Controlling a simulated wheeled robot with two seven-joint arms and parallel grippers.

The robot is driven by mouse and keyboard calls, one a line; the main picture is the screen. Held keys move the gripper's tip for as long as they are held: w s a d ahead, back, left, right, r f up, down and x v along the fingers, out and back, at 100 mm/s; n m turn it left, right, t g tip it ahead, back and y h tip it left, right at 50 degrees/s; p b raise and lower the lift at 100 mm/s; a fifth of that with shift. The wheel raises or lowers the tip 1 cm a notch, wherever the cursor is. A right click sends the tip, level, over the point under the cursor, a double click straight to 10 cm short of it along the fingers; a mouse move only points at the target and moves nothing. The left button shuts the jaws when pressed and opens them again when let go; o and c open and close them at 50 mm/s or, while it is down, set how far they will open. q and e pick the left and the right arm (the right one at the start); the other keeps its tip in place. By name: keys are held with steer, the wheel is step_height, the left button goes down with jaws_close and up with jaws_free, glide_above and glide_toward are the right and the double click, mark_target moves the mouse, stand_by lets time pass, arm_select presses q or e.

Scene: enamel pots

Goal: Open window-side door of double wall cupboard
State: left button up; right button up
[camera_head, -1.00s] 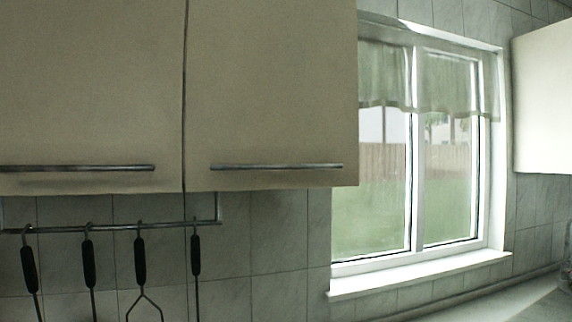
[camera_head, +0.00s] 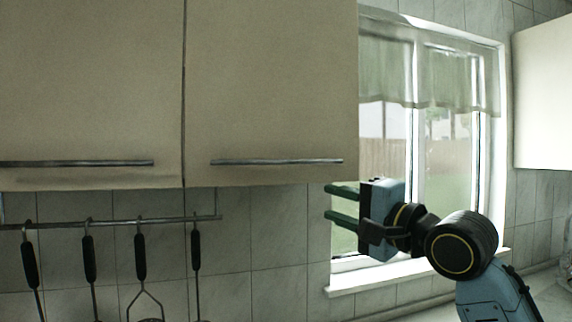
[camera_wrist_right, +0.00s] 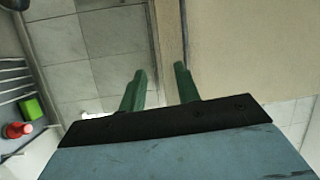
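The double wall cupboard has two closed beige doors. The window-side door (camera_head: 270,90) is the right one, with a horizontal metal bar handle (camera_head: 277,162) near its bottom edge. The other door (camera_head: 90,90) has its own bar handle (camera_head: 76,163). My right gripper (camera_head: 328,204) is below and right of the window-side handle, in front of the window, its green fingers apart and pointing left with nothing between them. In the right wrist view the open fingers (camera_wrist_right: 162,80) show against tiles and the cupboard. My left gripper is not in view.
A rail (camera_head: 110,224) with several hanging utensils (camera_head: 140,258) runs under the cupboard. The window (camera_head: 440,160) and its sill (camera_head: 420,273) lie to the right. Another cupboard (camera_head: 543,95) stands at the far right. A green block (camera_wrist_right: 31,109) and red object (camera_wrist_right: 17,130) show in the wrist view.

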mark_target(283, 162)
steer(key=shift+y, duration=0.5)
steer(key=w+a+r+p, duration=0.1)
steer(key=w+a+r, duration=0.1)
steer(key=w+a, duration=0.1)
steer(key=w+a+r+p, duration=0.1)
steer(key=w+a+r, duration=0.1)
steer(key=w+a, duration=0.1)
steer(key=w+a+r+p, duration=0.1)
steer(key=w+a+r, duration=0.1)
steer(key=w+a, duration=0.1)
steer(key=shift+w+r+p, duration=0.2)
steer(key=shift+r+p, duration=0.1)
steer(key=shift+p, duration=0.05)
steer(key=shift+d, duration=0.1)
steer(key=shift+c, duration=0.4)
jaws_close()
